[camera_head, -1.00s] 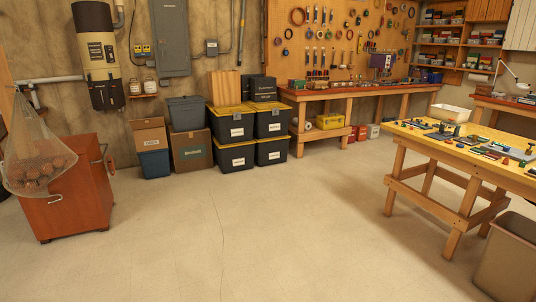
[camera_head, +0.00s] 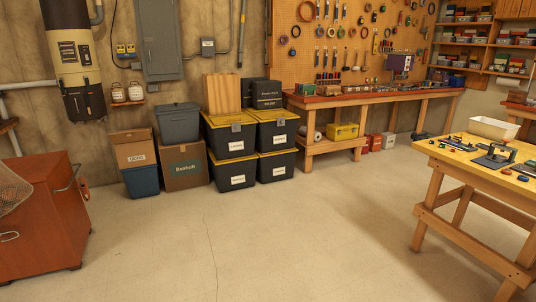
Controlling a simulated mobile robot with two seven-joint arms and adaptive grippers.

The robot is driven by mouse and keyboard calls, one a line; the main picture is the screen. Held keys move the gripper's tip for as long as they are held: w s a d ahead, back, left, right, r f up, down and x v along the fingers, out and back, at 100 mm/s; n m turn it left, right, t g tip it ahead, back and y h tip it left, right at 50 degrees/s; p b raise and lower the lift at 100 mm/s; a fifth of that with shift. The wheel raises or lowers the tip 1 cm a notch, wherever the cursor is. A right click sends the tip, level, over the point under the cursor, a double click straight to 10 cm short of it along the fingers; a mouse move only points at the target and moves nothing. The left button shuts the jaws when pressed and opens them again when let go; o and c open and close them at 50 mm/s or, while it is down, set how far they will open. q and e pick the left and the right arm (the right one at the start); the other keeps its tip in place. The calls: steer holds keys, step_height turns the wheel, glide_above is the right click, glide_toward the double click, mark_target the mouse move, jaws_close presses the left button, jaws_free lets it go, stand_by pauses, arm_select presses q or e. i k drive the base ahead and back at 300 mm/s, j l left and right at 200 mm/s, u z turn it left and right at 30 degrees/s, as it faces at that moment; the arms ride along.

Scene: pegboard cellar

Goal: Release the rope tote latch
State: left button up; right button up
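Several black totes with yellow lids stand stacked by the back wall, left of the workbench. The front-left stack has an upper tote (camera_head: 218,144) on a lower tote (camera_head: 228,168). The stack to its right has an upper tote (camera_head: 266,131) on a lower tote (camera_head: 268,170). A grey latch (camera_head: 236,127) shows on the upper left tote's front rim, and another latch (camera_head: 281,116) shows on the upper right one. Both lids look closed. White labels are too small to read, so I cannot tell which is the rope tote. Neither gripper is in view.
Cardboard boxes (camera_head: 183,168) and a grey bin (camera_head: 178,123) stand left of the totes. A red cabinet (camera_head: 40,225) is at the left, a workbench (camera_head: 340,99) at the back and a yellow-topped table (camera_head: 455,152) at the right. The middle floor (camera_head: 240,240) is clear.

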mark_target(280, 121)
steer(key=i, duration=4.45)
